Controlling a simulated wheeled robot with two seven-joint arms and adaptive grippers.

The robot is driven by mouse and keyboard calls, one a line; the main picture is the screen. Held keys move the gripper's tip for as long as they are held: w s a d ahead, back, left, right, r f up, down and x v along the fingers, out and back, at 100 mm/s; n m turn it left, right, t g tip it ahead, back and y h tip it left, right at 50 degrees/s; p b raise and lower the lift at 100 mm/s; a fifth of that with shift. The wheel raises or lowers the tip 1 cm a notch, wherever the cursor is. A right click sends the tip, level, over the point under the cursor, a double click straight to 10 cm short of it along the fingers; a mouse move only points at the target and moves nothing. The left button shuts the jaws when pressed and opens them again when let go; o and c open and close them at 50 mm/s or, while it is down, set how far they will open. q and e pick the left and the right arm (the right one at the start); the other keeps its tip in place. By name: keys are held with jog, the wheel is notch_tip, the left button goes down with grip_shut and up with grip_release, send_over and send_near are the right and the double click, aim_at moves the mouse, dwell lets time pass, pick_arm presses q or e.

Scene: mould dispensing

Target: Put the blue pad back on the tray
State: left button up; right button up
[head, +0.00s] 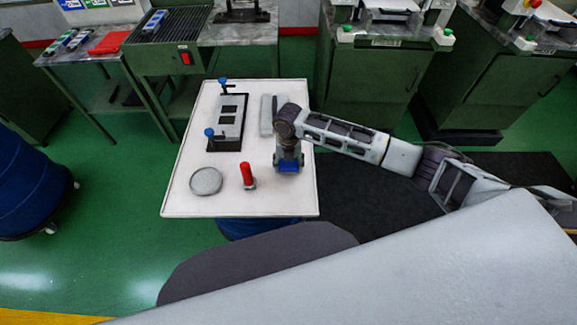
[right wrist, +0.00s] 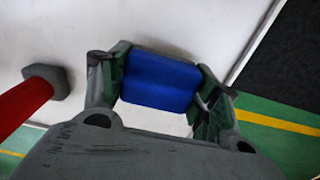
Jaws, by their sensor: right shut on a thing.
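The blue pad (right wrist: 162,80) is between the fingers of my right gripper (right wrist: 160,84), which is shut on it. In the head view the pad (head: 288,167) shows just below my right gripper (head: 288,158), over the right part of the white tray (head: 225,207). I cannot tell whether the pad touches the tray surface or is slightly above it. The tray's edge lies to the right of the pad in the right wrist view. My left gripper is not in view.
On the tray stand a red-handled tool (head: 246,174), a round grey dish (head: 206,181), a dark mould frame with blue knobs (head: 227,120) and a grey block (head: 267,115). Green machines (head: 368,85) stand behind. The front right of the tray is clear.

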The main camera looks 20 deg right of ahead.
jog(key=shift+f, duration=0.7)
jog(key=shift+f, duration=0.1)
jog(key=o, duration=1.1)
notch_tip(320, 180, up, 12)
jog(key=shift+r, duration=0.15)
dwell(0.3)
